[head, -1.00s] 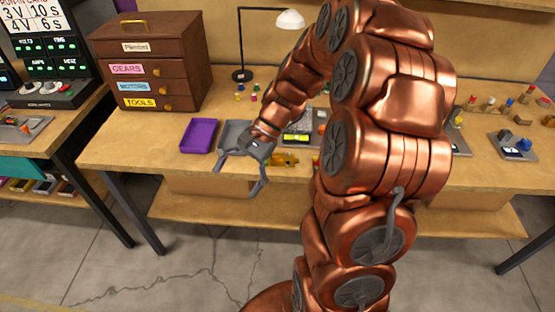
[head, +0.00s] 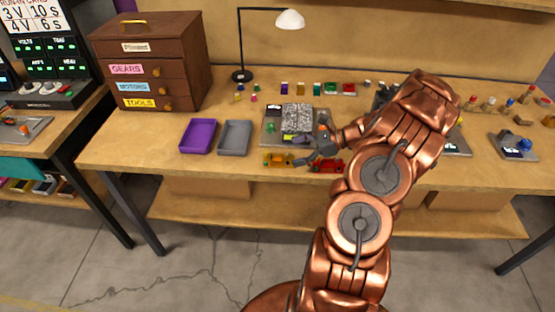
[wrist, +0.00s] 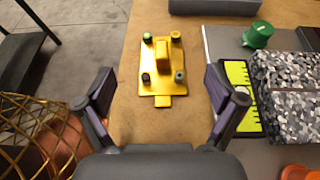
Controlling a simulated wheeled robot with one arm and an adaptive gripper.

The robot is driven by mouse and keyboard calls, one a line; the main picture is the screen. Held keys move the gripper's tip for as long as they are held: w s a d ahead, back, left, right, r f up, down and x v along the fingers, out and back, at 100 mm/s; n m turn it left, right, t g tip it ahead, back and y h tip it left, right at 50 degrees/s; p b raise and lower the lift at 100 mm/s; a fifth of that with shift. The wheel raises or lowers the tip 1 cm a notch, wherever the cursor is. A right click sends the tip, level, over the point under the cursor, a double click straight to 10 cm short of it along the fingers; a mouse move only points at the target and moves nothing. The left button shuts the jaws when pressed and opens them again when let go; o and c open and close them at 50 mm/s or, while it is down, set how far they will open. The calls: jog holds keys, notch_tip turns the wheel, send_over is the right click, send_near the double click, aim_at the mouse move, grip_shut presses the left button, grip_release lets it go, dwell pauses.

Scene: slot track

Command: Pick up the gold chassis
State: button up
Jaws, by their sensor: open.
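The gold chassis (head: 277,160) lies on the bench near its front edge, in front of the grey work board. In the wrist view the gold chassis (wrist: 161,66) is a flat plate with a raised middle block and small round posts at its corners. It sits ahead of my gripper, centred between the fingers. My gripper (wrist: 160,100) is open and empty, with a finger on each side. In the head view my gripper (head: 308,154) is just right of the gold chassis, between it and a red chassis (head: 326,166). I cannot tell its height above the bench.
A purple tray (head: 198,136) and a grey tray (head: 235,138) stand left of the chassis. The work board (head: 266,136) behind carries a grey speckled block (wrist: 290,85), and a green knob (wrist: 258,35) shows there.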

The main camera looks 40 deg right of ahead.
aim_at(278, 155)
jog(key=shift+p+x, duration=1.1)
jog(key=shift+x, duration=2.75)
jog(key=shift+d, duration=0.1)
jog(key=c, duration=1.3)
jog(key=shift+o, duration=0.2)
jog(key=shift+r, duration=0.1)
